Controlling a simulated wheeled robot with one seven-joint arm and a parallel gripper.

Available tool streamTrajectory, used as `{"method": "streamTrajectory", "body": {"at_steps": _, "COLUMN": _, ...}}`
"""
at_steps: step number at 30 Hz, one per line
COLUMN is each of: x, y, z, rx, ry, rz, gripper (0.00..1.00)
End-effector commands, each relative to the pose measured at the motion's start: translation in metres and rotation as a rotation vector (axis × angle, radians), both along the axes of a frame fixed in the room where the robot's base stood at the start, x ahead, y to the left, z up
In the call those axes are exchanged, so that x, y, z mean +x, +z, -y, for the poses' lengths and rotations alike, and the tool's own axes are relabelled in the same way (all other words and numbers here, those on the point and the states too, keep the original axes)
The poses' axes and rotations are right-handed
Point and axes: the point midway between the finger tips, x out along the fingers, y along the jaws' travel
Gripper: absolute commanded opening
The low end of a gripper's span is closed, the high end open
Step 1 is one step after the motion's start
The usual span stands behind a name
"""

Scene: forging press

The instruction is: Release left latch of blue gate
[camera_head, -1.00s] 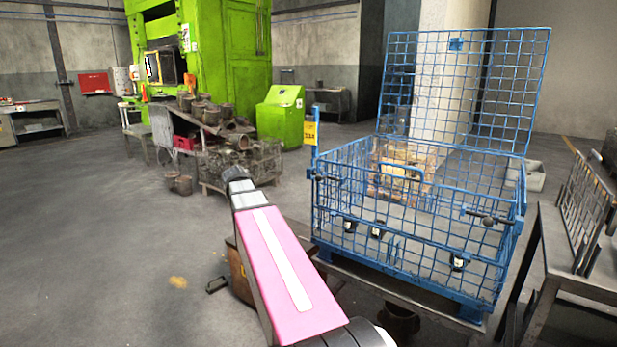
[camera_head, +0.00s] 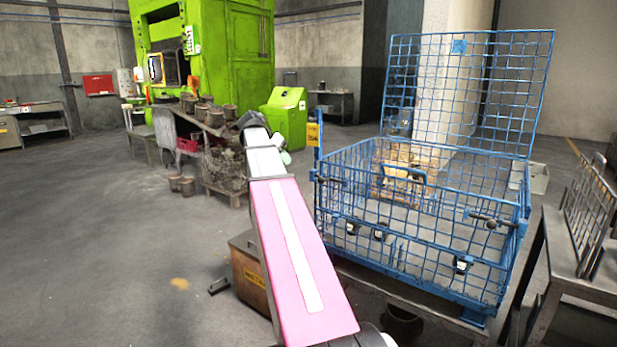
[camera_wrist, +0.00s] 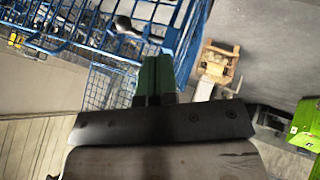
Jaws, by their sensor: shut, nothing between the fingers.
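The blue gate (camera_head: 420,246) is the wire front panel of a blue mesh cage. A small dark latch (camera_head: 323,180) sits at the gate's upper left corner. Another dark latch (camera_head: 489,221) sits near its upper right. The wrist view shows a dark latch-like part (camera_wrist: 126,25) on blue bars; I cannot tell which latch it is. My gripper's green fingers (camera_wrist: 157,64) are shut and empty, with blue bars behind and beside their tips. In the head view my gripper (camera_head: 284,157) is mostly hidden behind my wrist, left of the cage; contact with it cannot be told.
The cage's mesh lid (camera_head: 468,95) stands raised at the back. A yellow tag (camera_head: 313,134) hangs by the left corner post. A grey table (camera_head: 575,265) stands close on the right. A brown box (camera_head: 248,270) stands below my arm. Open floor lies left.

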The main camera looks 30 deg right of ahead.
Motion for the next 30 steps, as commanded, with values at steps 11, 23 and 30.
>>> {"method": "streamTrajectory", "body": {"at_steps": 11, "x": -0.01, "y": -0.037, "z": 0.029, "rx": 0.001, "ry": -0.001, "rz": -0.002, "gripper": 0.0}}
{"method": "streamTrajectory", "body": {"at_steps": 23, "x": -0.035, "y": -0.074, "z": 0.07, "rx": 0.001, "ry": -0.001, "rz": 0.001, "gripper": 0.0}}
{"method": "streamTrajectory", "body": {"at_steps": 30, "x": -0.05, "y": -0.07, "z": 0.082, "rx": 0.001, "ry": 0.001, "rz": 0.0, "gripper": 0.0}}
